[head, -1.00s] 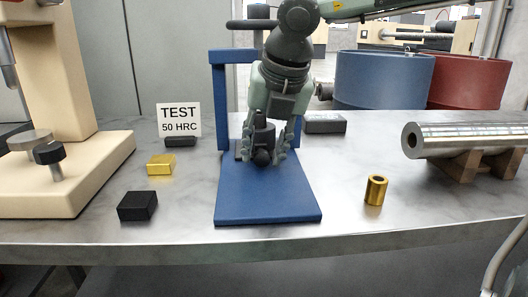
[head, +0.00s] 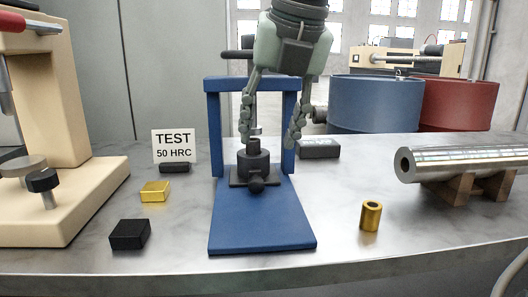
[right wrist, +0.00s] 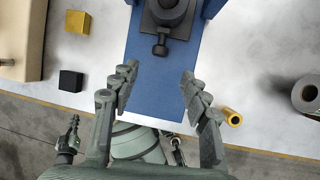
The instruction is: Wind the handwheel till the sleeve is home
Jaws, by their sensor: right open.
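A blue press frame (head: 264,228) stands mid-bench, with a flat base and two posts joined by a crossbar. A dark bar (head: 237,54), seen edge-on above the crossbar, looks like the handwheel; my right arm partly covers it. A black fixture with a round knob (head: 252,165) sits on the base; it also shows in the right wrist view (right wrist: 165,14). A small pale end (head: 256,131) shows just above it; I cannot tell whether this is the ram or the sleeve. My right gripper (head: 270,137) is open and empty, in front of the posts, fingers pointing down above the fixture.
A brass cylinder (head: 371,216) stands right of the press. A steel tube (head: 460,163) lies on wooden blocks further right. A brass block (head: 155,191), a black block (head: 130,234), a test sign (head: 174,145) and a beige machine (head: 55,200) are on the left.

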